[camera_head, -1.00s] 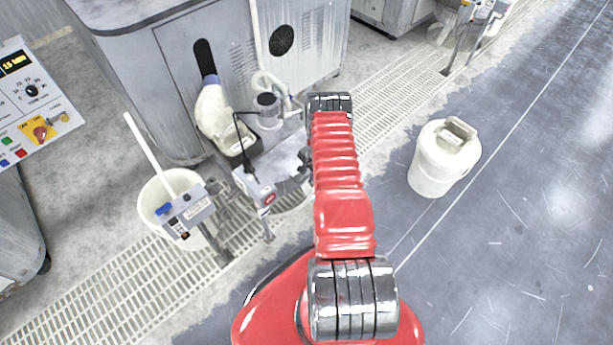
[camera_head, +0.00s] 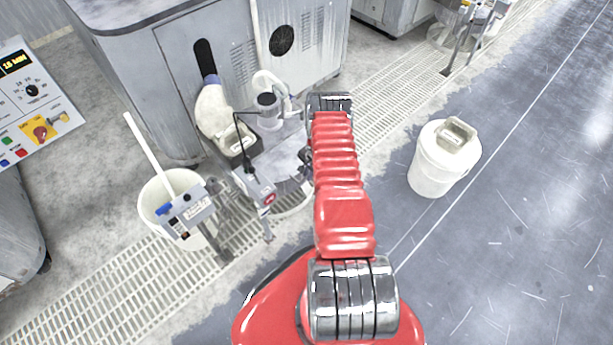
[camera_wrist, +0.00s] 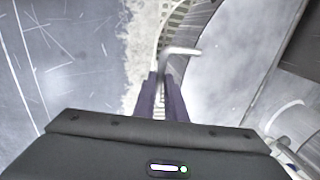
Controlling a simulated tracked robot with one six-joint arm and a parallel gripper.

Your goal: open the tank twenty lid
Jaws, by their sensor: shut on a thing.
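In the wrist view my gripper (camera_wrist: 161,92) has its two dark fingers close together on a bent metal handle (camera_wrist: 183,50). A grey, round-edged metal surface (camera_wrist: 225,70), apparently the lid, fills the area right of the fingers. In the head view the pale grey lid (camera_head: 282,158) shows left of my red arm, above the floor grating. My arm hides its right side, the handle and most of the gripper there. I read no tank number. A small box with a red label (camera_head: 262,190) stands at its front left.
A white bucket with a stick (camera_head: 155,205) and a post-mounted control box (camera_head: 188,212) stand left. A grey cabinet (camera_head: 200,60) is behind. A lidded white drum (camera_head: 440,165) stands right; the floor beyond it is clear.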

